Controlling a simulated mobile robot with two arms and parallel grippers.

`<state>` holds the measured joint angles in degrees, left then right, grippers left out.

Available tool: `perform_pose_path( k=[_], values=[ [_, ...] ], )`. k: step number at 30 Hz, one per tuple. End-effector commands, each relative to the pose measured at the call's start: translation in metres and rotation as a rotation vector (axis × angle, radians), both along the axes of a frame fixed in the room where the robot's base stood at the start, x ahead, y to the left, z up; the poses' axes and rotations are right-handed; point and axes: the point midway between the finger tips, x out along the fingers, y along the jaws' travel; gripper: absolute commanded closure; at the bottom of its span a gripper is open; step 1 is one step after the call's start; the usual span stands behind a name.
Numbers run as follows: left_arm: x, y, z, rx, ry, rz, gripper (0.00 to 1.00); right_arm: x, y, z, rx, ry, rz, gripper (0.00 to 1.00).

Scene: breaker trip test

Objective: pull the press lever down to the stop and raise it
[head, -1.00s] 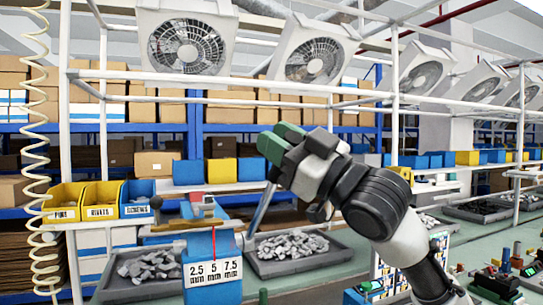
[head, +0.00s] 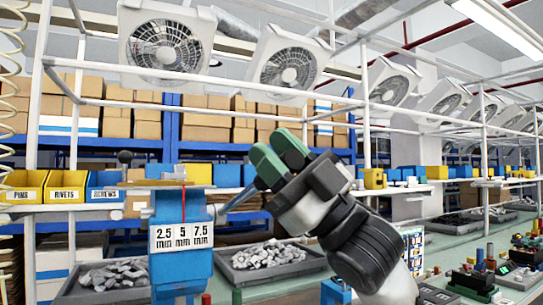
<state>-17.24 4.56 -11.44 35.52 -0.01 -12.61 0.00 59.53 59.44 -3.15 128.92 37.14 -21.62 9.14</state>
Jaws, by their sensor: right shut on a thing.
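The blue press (head: 181,271) stands at lower left, with a white scale plate (head: 181,237) reading 2.5, 5 and 7.5 mm. A thin red pointer (head: 183,205) shows above the plate. The grey press lever (head: 238,198) slants up to the right from the press. My right gripper (head: 277,164), with green fingers, is shut on the lever's upper end. The fingers hide that end, and the stop cannot be made out. My left gripper is not in view.
Grey trays of metal pieces flank the press, one at left (head: 66,298) and one at right (head: 318,262). Yellow and blue bins (head: 67,187) stand at far left. White posts and rails of a frame (head: 366,100) cross the view. Small fixtures (head: 478,275) stand on the bench at right.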

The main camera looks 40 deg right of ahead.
Motion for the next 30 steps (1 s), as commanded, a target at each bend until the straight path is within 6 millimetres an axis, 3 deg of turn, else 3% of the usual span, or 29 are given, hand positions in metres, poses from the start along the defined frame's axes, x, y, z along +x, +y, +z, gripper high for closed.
perform_pose_path(
  k=[10,11,15,24,30],
  values=[
    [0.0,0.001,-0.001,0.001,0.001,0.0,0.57,-0.001,0.003,-0.004,-0.008,-0.003,0.003,1.0],
    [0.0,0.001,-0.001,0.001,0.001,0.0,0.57,0.0,0.003,-0.004,-0.008,-0.002,0.003,0.68],
    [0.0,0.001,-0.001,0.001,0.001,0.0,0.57,0.0,0.003,-0.004,-0.008,0.0,0.003,0.46],
    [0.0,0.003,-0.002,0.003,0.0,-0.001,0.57,-0.001,0.001,-0.004,-0.005,0.0,0.001,0.45],
    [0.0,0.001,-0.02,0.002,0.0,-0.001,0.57,-0.01,-0.009,-0.026,-0.006,0.003,-0.003,0.45]
  ],
)
